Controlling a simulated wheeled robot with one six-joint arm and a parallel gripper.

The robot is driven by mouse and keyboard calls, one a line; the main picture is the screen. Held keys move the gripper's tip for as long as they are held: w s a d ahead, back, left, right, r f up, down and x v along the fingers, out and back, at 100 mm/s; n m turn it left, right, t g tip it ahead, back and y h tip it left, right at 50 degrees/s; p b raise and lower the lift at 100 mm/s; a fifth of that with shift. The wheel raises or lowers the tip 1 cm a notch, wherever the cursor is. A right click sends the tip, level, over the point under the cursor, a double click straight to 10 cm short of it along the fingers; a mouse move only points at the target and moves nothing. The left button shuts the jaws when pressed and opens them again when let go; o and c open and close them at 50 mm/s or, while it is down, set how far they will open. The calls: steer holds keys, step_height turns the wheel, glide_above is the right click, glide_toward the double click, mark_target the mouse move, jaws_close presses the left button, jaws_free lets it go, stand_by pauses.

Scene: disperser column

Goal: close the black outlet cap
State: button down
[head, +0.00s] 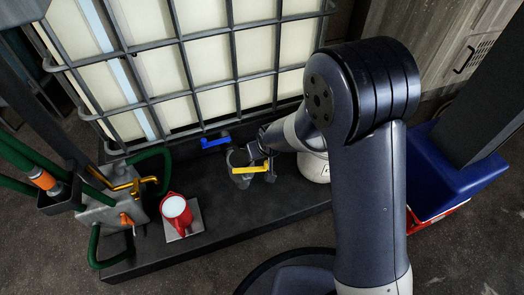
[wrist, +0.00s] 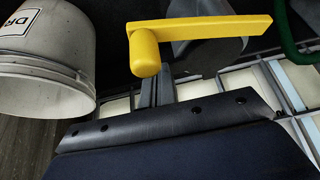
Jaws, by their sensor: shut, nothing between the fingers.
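A yellow lever (head: 250,169) sits at a grey, jug-like body (head: 240,157) in front of the caged tank. In the wrist view the yellow lever (wrist: 205,27) lies across the top, with the grey body (wrist: 208,52) partly behind it. My gripper (wrist: 157,72) is shut and empty, its tips close to the lever's round pivot end; I cannot tell whether they touch. In the head view my gripper (head: 262,150) is small and dark beside the lever. I cannot make out the black outlet cap clearly in either view.
A blue lever (head: 215,142) is at the foot of the caged tank (head: 200,95). A white bucket (wrist: 45,60) stands beside my gripper. A blue bin (head: 440,180) is at right.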

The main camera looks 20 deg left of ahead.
steer(key=shift+s+d+f, duration=0.1)
steer(key=shift+s+f, duration=0.05)
steer(key=shift+f, duration=0.15)
stand_by(0.4)
steer(key=p+v, duration=0.1)
steer(key=v, duration=0.3)
steer(key=p+v, duration=0.2)
steer(key=v, duration=0.2)
steer(key=p+v, duration=0.2)
steer(key=v, duration=0.2)
steer(key=shift+w+a+r, duration=0.25)
steer(key=shift+r, duration=0.05)
steer(key=b+x, duration=0.5)
steer(key=x, duration=0.7)
steer(key=shift+s+d+f, duration=0.15)
steer(key=shift+s+d, duration=0.05)
